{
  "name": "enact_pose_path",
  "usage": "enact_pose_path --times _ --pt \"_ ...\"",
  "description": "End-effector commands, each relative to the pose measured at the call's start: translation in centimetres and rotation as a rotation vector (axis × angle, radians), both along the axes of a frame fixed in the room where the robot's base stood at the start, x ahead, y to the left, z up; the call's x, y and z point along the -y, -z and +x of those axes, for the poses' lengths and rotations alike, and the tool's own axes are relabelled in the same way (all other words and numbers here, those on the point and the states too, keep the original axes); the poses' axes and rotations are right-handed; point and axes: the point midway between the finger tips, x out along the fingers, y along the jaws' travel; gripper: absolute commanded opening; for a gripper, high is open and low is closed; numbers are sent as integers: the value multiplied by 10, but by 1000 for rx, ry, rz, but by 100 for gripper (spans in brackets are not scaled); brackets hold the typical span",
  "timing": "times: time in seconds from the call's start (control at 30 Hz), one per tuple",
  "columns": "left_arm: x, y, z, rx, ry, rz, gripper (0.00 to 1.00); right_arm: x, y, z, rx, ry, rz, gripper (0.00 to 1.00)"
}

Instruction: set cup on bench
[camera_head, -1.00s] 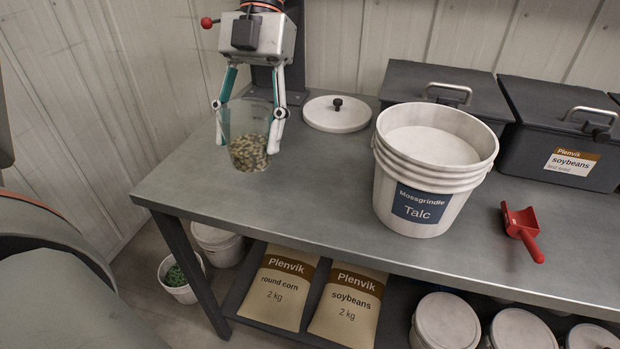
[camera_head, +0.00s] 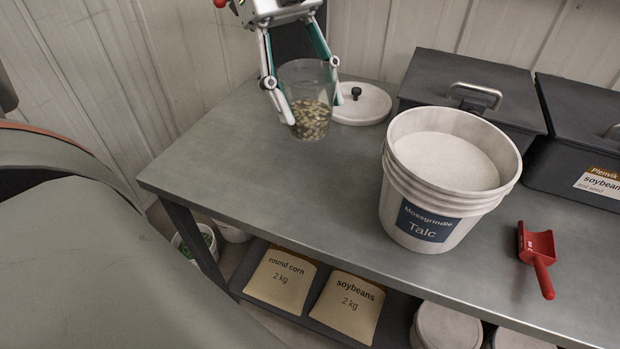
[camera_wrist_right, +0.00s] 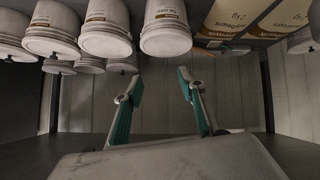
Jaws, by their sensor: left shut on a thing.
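A clear cup (camera_head: 311,124) partly filled with mottled seeds shows in the head view over the back left of the grey bench (camera_head: 240,170). My left gripper (camera_head: 308,98) is shut on the cup, one finger on each side. The cup looks upright. Its base shows against the bench top, but I cannot tell whether it touches. My right gripper (camera_wrist_right: 158,84) shows in the right wrist view with its fingers apart and nothing between them.
A white lid (camera_head: 362,108) lies just right of the cup. A talc bucket (camera_head: 440,225), a red scoop (camera_head: 538,258) and dark bins (camera_head: 470,88) stand farther right. The bench's front left is bare. Seed bags (camera_head: 283,280) lie on the shelf below. Lidded buckets (camera_wrist_right: 108,38) show in the right wrist view.

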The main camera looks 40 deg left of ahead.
Motion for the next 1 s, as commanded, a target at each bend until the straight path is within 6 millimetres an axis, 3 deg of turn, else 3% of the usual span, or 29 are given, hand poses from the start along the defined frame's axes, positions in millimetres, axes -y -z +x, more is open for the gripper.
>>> enact_pose_path --times 0.1,0.4,1.0 --pt "0 33 -1 -7 2 -2 25 0 4 -2 -5 -1 -3 40" --pt "0 101 0 -7 1 -1 25 0 1 1 4 -2 -4 40" --pt "0 164 0 -1 2 -1 25 1 6 1 1 -3 -8 40"
